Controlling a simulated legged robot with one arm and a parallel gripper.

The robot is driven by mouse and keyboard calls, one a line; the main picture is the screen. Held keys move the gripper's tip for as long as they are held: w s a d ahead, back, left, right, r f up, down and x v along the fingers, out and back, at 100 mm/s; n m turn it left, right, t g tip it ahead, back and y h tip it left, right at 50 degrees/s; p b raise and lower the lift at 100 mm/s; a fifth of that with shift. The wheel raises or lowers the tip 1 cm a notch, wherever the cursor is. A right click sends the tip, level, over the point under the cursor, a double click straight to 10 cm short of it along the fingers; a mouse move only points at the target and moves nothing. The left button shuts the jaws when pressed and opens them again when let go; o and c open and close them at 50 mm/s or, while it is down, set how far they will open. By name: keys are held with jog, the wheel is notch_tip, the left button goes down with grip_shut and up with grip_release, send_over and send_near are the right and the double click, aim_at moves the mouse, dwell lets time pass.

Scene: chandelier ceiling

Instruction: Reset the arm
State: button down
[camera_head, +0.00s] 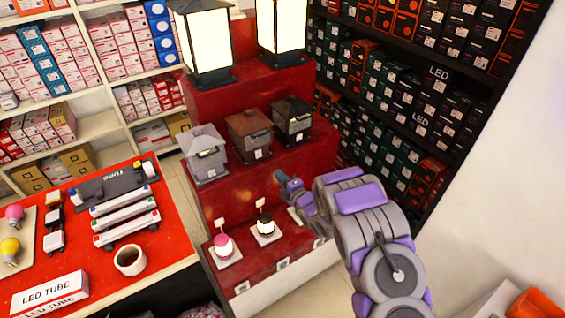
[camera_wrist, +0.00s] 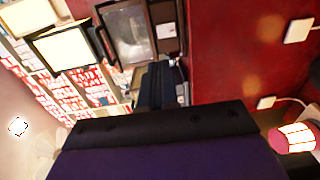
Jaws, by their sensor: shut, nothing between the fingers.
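My arm reaches in from the lower right of the head view, with grey and purple links. My gripper (camera_head: 283,178) is at its far end, in front of the red stepped display (camera_head: 255,192), and it looks small and partly hidden behind my arm. In the wrist view my gripper (camera_wrist: 160,88) shows as a dark, purple-backed body with its jaws shut and nothing held. A lantern fills the space just beyond the jaws there. I cannot tell the exact gap to the display.
Lanterns (camera_head: 208,153) stand on the display's middle step, with lit lamps (camera_head: 205,40) above. Small lamps (camera_head: 224,247) sit on its lower step. A red table (camera_head: 165,247) at left holds a mug (camera_head: 130,261). Dark shelves (camera_head: 455,55) stand behind right; a white wall (camera_head: 515,165) is at right.

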jog(key=d+r+m+g+h, duration=0.2)
jog(key=d+r+m+h, duration=0.55)
jog(key=d, duration=0.55)
jog(key=s+d+r+m+g+h, duration=0.2)
jog(key=s+d+r+m, duration=0.15)
jog(key=s, duration=0.25)
jog(key=s+d+r+m+g+h, duration=0.2)
jog(key=s+d+r+m, duration=0.15)
jog(key=s, duration=0.25)
jog(key=s+a+r+m+g, duration=0.1)
jog(key=s+r+m+g, duration=0.1)
jog(key=s, duration=1.2)
jog(key=s+a+r+m+g+y, duration=0.1)
jog(key=s+m+g, duration=0.4)
jog(key=s, duration=0.9)
jog(key=s+a+r+m+g, duration=0.1)
jog(key=s+r+m+g, duration=0.2)
jog(key=s, duration=1.1)
jog(key=shift+s+r+y, duration=0.3)
jog(key=shift+s+y, duration=0.05)
jog(key=shift+s, duration=0.05)
jog(key=c, duration=1.8)
grip_release()
